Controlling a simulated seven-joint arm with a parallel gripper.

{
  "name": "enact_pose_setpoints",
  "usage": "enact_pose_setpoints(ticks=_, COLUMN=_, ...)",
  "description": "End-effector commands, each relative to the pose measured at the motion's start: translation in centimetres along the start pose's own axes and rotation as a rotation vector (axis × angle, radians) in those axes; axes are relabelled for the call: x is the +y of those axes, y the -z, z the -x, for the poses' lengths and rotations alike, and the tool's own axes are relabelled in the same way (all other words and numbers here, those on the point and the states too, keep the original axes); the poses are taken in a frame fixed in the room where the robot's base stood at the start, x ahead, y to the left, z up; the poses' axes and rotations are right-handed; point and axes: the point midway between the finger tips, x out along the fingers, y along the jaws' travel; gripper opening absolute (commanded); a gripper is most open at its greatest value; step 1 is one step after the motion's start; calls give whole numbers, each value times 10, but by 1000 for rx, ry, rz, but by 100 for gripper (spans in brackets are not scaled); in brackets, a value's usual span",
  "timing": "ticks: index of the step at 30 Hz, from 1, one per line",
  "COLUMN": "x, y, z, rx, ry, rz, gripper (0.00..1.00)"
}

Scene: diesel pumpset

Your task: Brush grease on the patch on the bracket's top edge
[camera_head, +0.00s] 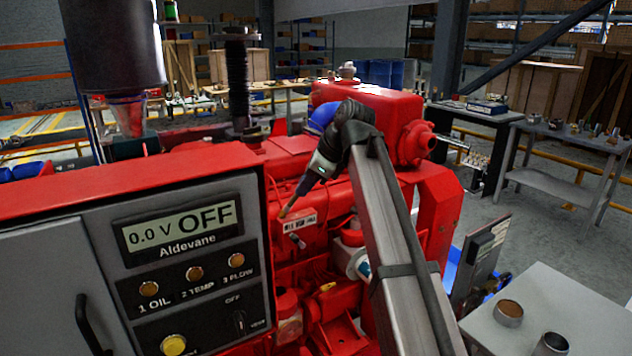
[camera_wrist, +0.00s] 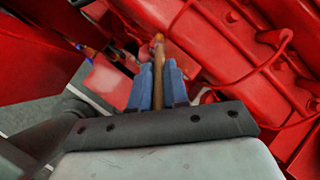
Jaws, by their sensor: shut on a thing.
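My gripper (camera_head: 303,186) points down and left over the red engine in the head view. It is shut on a thin brush (camera_head: 288,207), whose tip is near a white label on the engine. In the wrist view, the blue fingers (camera_wrist: 157,88) are closed on both sides of the brush's brown handle (camera_wrist: 158,82). The orange-brown brush end (camera_wrist: 158,40) points away from me, over red parts. I cannot tell whether it touches anything. I cannot clearly make out the bracket's top edge or a grease patch among the red parts in either view.
The grey control panel (camera_head: 180,240) with its OFF display stands at left, close to the brush. The red pumpset (camera_head: 370,105) has a housing and pipes behind my arm. A grey table (camera_head: 560,310) with metal cups is at lower right. Thin red pipes (camera_wrist: 240,85) cross the wrist view.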

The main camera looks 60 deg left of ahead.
Motion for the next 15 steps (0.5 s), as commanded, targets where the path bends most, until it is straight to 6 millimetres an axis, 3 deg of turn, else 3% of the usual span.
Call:
enact_pose_setpoints(ticks=3, x=9, y=-7, z=-3, rx=0, ry=0, rz=1, gripper=0)
enact_pose_setpoints(ticks=15, x=-20, y=20, z=8, rx=0, ry=0, rz=-1, gripper=0)
